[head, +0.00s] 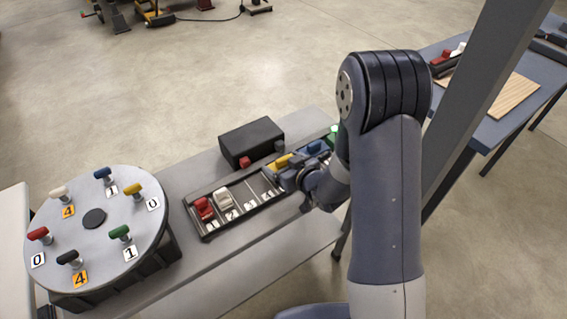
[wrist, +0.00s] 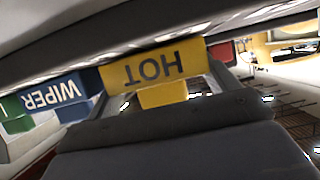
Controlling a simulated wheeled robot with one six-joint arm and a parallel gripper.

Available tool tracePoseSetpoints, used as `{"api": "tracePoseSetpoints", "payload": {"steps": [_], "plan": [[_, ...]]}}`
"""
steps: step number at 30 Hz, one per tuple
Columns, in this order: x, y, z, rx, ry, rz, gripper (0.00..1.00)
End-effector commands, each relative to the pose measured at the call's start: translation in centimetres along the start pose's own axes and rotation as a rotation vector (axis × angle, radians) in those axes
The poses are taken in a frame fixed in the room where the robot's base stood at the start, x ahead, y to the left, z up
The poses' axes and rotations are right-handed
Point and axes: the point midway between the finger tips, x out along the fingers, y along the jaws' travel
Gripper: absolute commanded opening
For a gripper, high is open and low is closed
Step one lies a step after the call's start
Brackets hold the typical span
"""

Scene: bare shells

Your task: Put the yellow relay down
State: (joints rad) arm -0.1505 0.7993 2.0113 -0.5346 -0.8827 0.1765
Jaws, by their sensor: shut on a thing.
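The yellow relay (head: 277,163) is at the far part of the long dark slotted tray (head: 213,227), on the grey bench. In the wrist view the yellow relay (wrist: 150,66) shows the word HOT upside down. My gripper (head: 290,174) is shut on it. I cannot tell whether the relay touches the tray or hangs just above it. A red relay (head: 203,208) and a white relay (head: 224,199) stand in the tray's near end. A blue relay (wrist: 58,95) marked WIPER and a green relay (wrist: 15,114) are beside the yellow one.
A black box (head: 251,140) with a red part stands behind the tray. A round grey disc (head: 120,220) with several coloured knobs and number tags fills the bench's left end. Empty numbered slots (head: 246,194) lie between the white and yellow relays.

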Motion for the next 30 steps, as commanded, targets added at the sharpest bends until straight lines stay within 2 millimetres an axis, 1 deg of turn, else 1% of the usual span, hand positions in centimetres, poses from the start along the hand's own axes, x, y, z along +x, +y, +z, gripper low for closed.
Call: {"api": "tracePoseSetpoints", "payload": {"steps": [2,3,9,16,20,23,30], "plan": [[0.1,0.0,0.3,0.0,0.001,0.0,0.57],[0.1,0.0,0.3,0.0,0.0,0.0,0.84],[0.1,0.0,0.2,0.0,-0.001,0.0,1.0],[0.1,0.0,0.2,0.0,-0.001,0.0,1.0],[-0.2,0.0,-0.3,0.001,-0.001,0.0,1.0],[-1.6,0.1,-0.1,0.001,0.0,0.003,1.0],[-6.6,0.1,0.0,0.002,0.001,0.003,1.0]]}}
